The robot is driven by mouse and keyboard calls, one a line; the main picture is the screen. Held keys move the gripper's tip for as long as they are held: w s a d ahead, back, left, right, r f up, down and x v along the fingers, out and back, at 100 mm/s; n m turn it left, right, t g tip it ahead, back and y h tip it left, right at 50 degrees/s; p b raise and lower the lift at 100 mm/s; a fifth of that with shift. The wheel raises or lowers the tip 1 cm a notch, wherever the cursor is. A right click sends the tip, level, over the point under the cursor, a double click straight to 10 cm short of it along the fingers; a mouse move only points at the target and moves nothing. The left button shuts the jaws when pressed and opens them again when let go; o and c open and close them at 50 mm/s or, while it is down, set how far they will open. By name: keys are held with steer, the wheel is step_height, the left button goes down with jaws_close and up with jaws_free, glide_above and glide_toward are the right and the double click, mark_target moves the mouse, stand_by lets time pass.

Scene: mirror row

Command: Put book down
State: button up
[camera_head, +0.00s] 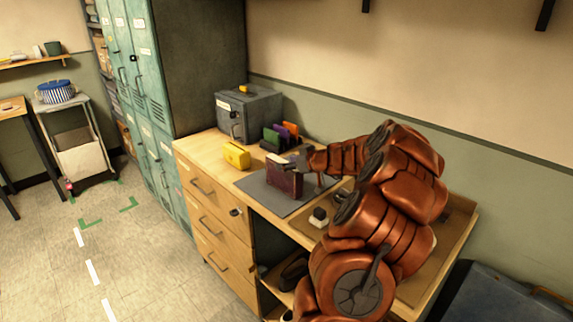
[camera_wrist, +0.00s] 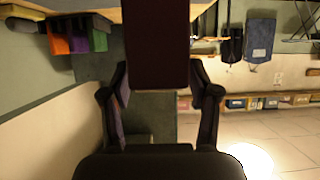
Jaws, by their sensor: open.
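A dark maroon book (camera_head: 283,180) stands upright on the grey mat (camera_head: 258,190) on the wooden desk. It also shows in the wrist view (camera_wrist: 157,45), at the top centre between the fingers. My gripper (camera_head: 298,162) is at the book's upper right side. In the wrist view my gripper (camera_wrist: 160,78) is open, with one finger at each side of the book. Whether either finger touches the book cannot be told. The book's far side is hidden.
Green, purple and orange books (camera_head: 280,136) stand in a row behind the mat. A grey metal box (camera_head: 249,114) and a yellow object (camera_head: 236,156) are to the left. A small black-and-white object (camera_head: 318,216) sits to the right. Green lockers (camera_head: 140,90) adjoin the desk.

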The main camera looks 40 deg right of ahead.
steer(key=b+v, duration=0.3)
steer(key=v, duration=0.8)
steer(key=w+a+n+g+y, duration=0.1)
steer(key=w+a+y, duration=0.1)
steer(key=a, duration=0.7)
steer(key=w+a+n+g+y, duration=0.1)
steer(key=w+a+y, duration=0.15)
steer(key=a, duration=0.75)
steer(key=s+a+f+n+g+y, duration=0.1)
steer(key=s+a+g, duration=0.15)
steer(key=a, duration=0.65)
steer(key=s+a+f+g, duration=0.1)
steer(key=s+a+g, duration=0.15)
steer(key=a, duration=0.65)
steer(key=s+a+f+g, duration=0.3)
steer(key=s+a+g, duration=0.1)
steer(key=s+a, duration=0.55)
steer(key=s+d+f+m+g+h, duration=0.1)
steer(key=s+f+h, duration=0.1)
steer(key=s, duration=0.6)
steer(key=s+f+m+g+h, duration=0.1)
steer(key=s+m+g+h, duration=0.1)
steer(key=s, duration=0.7)
steer(key=shift+d+f+g+h, duration=0.3)
steer(key=shift+d+f+h, duration=0.1)
steer(key=shift+h, duration=0.35)
steer(key=shift+r, duration=0.1)
step_height(320, 180, up, 3)
steer(key=p, duration=0.3)
